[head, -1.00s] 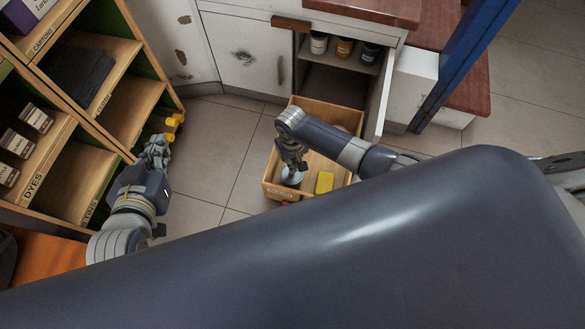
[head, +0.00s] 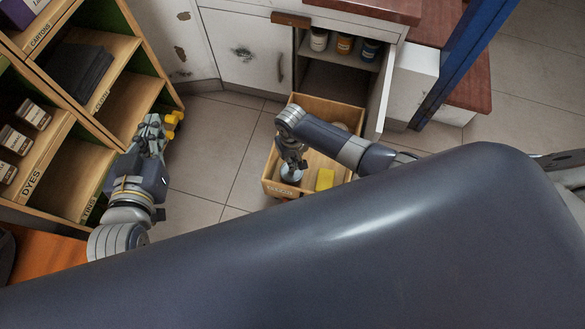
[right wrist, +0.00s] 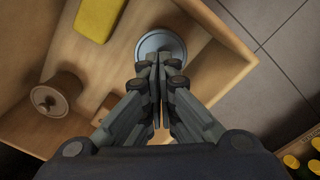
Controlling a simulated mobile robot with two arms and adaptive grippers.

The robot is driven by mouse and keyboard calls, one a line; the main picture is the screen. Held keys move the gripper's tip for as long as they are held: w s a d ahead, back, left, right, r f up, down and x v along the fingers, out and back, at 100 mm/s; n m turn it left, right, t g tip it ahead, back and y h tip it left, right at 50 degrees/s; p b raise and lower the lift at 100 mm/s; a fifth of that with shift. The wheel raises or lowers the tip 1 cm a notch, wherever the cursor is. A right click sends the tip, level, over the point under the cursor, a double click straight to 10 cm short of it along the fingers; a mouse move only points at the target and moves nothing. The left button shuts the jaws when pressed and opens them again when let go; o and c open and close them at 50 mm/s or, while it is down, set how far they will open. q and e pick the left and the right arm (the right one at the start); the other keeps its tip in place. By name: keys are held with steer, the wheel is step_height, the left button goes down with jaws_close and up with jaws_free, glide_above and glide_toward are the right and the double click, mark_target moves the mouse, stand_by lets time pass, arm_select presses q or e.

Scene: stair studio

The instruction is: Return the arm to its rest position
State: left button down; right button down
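My left gripper (head: 153,135) is beside the shelf unit at the left, near a small yellow thing (head: 173,121). Its fingers are too small to tell whether they are open or shut. My right gripper (head: 292,160) points down into an open wooden box. In the right wrist view its fingers (right wrist: 159,64) are close together, shut. A round grey disc-like thing (right wrist: 160,42) shows directly beyond the fingertips, partly hidden by them; it also shows in the head view (head: 291,175). I see nothing clearly held between the fingers.
The wooden box (head: 267,171) holds a yellow block (head: 325,179) and a brown spool-like thing (right wrist: 57,94). A labelled shelf unit (head: 108,53) stands at the left. An open cabinet (head: 328,82) with several jars is behind the box. Tiled floor (head: 220,150) is clear between shelf and box.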

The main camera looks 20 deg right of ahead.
steer(key=shift+f+b, duration=0.35)
steer(key=shift+f, duration=0.25)
steer(key=shift+f+b, duration=0.35)
steer(key=shift+f, duration=0.1)
steer(key=shift+f+b, duration=0.3)
steer(key=shift+f, duration=0.15)
steer(key=shift+f+b, duration=0.35)
steer(key=shift+f, duration=0.15)
steer(key=shift+f+b, duration=0.35)
steer(key=shift+f, duration=0.1)
arm_select(q)
step_height(320, 180, up, 16)
steer(key=s+d+t+h, duration=0.1)
steer(key=d+t+h, duration=0.1)
steer(key=t, duration=0.7)
steer(key=shift+f+h, duration=0.25)
steer(key=shift+h, duration=0.35)
stand_by(0.9)
steer(key=shift+w+f, duration=0.1)
